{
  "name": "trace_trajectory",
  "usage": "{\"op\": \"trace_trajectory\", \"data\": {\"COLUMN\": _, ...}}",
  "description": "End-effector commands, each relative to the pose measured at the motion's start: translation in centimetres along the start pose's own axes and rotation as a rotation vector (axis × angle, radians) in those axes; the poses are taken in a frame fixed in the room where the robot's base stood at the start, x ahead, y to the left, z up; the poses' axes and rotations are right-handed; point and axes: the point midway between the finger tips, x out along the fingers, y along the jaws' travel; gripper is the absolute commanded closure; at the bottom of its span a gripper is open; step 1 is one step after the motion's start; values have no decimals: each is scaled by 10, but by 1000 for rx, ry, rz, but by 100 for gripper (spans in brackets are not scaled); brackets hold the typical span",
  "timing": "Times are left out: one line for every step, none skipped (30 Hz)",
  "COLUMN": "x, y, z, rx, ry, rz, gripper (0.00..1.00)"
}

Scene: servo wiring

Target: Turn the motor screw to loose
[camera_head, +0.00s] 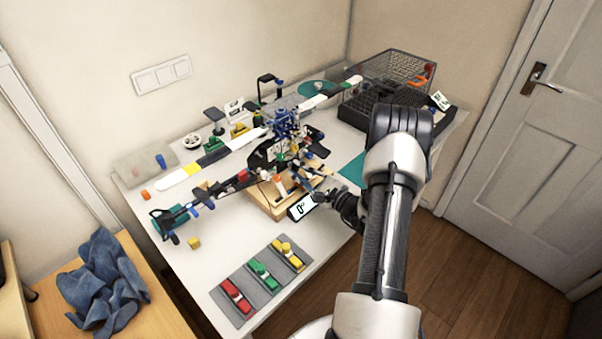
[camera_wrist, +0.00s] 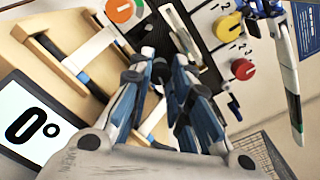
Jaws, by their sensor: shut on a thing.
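My gripper (camera_wrist: 160,75) is shut on a small dark knob, mostly hidden between its blue and grey fingers. The knob may be the motor screw, but I cannot tell for sure. It lies by a dark panel (camera_wrist: 188,38) on a wooden stand (camera_wrist: 60,60). An orange and white dial (camera_wrist: 120,10) shows beyond the fingers. A display (camera_wrist: 28,125) on the left reads 0°; it also shows in the head view (camera_head: 302,207). In the head view my gripper (camera_head: 312,187) reaches in low at the stand's right side.
A yellow knob (camera_wrist: 228,26) and a red knob (camera_wrist: 243,69) stand right of the fingers, near a blue and white part (camera_wrist: 288,70). Red, green and yellow blocks on grey plates (camera_head: 262,273) lie at the table's front. A wire basket (camera_head: 400,75) stands at the back right.

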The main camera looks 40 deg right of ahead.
Motion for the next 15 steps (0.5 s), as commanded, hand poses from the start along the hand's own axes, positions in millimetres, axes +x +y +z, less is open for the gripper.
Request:
{"op": "trace_trajectory", "data": {"x": 0, "y": 0, "z": 0, "rx": -15, "ry": -1, "rz": 0, "gripper": 100}}
{"op": "trace_trajectory", "data": {"x": 0, "y": 0, "z": 0, "rx": -23, "ry": -1, "rz": 0, "gripper": 100}}
{"op": "trace_trajectory", "data": {"x": 0, "y": 0, "z": 0, "rx": -33, "ry": -1, "rz": 0, "gripper": 100}}
{"op": "trace_trajectory", "data": {"x": 0, "y": 0, "z": 0, "rx": -39, "ry": -1, "rz": 0, "gripper": 100}}
{"op": "trace_trajectory", "data": {"x": 0, "y": 0, "z": 0, "rx": -43, "ry": -1, "rz": 0, "gripper": 100}}
{"op": "trace_trajectory", "data": {"x": 0, "y": 0, "z": 0, "rx": -48, "ry": -1, "rz": 0, "gripper": 100}}
{"op": "trace_trajectory", "data": {"x": 0, "y": 0, "z": 0, "rx": -52, "ry": -1, "rz": 0, "gripper": 100}}
{"op": "trace_trajectory", "data": {"x": 0, "y": 0, "z": 0, "rx": -55, "ry": -1, "rz": 0, "gripper": 100}}
{"op": "trace_trajectory", "data": {"x": 0, "y": 0, "z": 0, "rx": -57, "ry": -1, "rz": 0, "gripper": 100}}
{"op": "trace_trajectory", "data": {"x": 0, "y": 0, "z": 0, "rx": -59, "ry": -1, "rz": 0, "gripper": 100}}
{"op": "trace_trajectory", "data": {"x": 0, "y": 0, "z": 0, "rx": -59, "ry": -1, "rz": 0, "gripper": 100}}
{"op": "trace_trajectory", "data": {"x": 0, "y": 0, "z": 1, "rx": -60, "ry": -1, "rz": 0, "gripper": 100}}
{"op": "trace_trajectory", "data": {"x": 0, "y": 0, "z": 1, "rx": -60, "ry": -1, "rz": 0, "gripper": 100}}
{"op": "trace_trajectory", "data": {"x": 0, "y": 0, "z": 1, "rx": -60, "ry": -1, "rz": 0, "gripper": 100}}
{"op": "trace_trajectory", "data": {"x": 0, "y": 0, "z": 1, "rx": -60, "ry": -1, "rz": 0, "gripper": 100}}
